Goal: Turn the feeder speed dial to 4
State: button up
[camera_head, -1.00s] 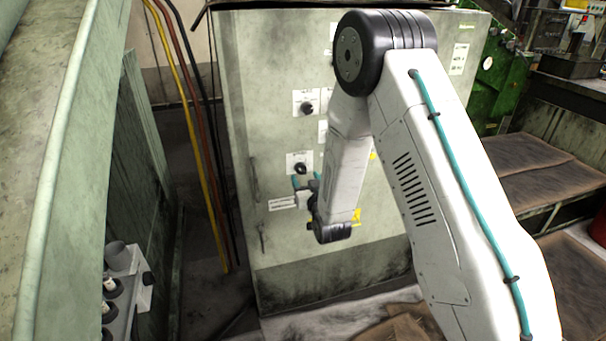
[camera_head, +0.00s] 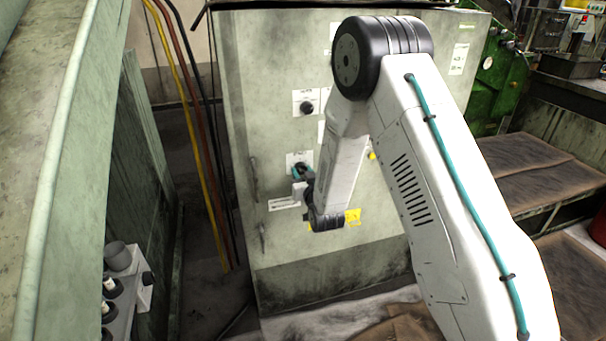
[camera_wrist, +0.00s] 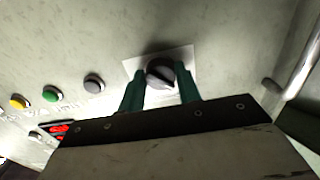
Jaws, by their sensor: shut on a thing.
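A black rotary dial (camera_wrist: 160,72) on a white plate (camera_wrist: 186,52) sits on the grey-green cabinet front (camera_head: 285,70). In the wrist view my gripper (camera_wrist: 160,88) has a teal finger on each side of the dial and is shut on it. In the head view my gripper (camera_head: 302,173) is at the lower dial plate (camera_head: 294,157), and the fingers partly cover the knob. The dial's scale numbers are too small and blurred to read, so I cannot tell its setting.
Another black knob (camera_head: 307,107) is above on the cabinet. In the wrist view, yellow (camera_wrist: 18,102), green (camera_wrist: 50,94) and grey (camera_wrist: 94,83) buttons and a red display (camera_wrist: 60,128) lie left. A metal handle (camera_wrist: 300,65) is at the right.

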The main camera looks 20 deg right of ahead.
jog(key=shift+m, duration=0.3)
jog(key=m, duration=0.3)
jog(key=shift+a+m, duration=0.1)
jog(key=shift+m, duration=0.2)
jog(key=m, duration=0.4)
jog(key=shift+m, duration=0.3)
jog(key=m, duration=0.4)
jog(key=shift+r+m, duration=0.1)
jog(key=shift+m, duration=2.4)
jog(key=o, duration=1)
jog(key=shift+c, duration=0.2)
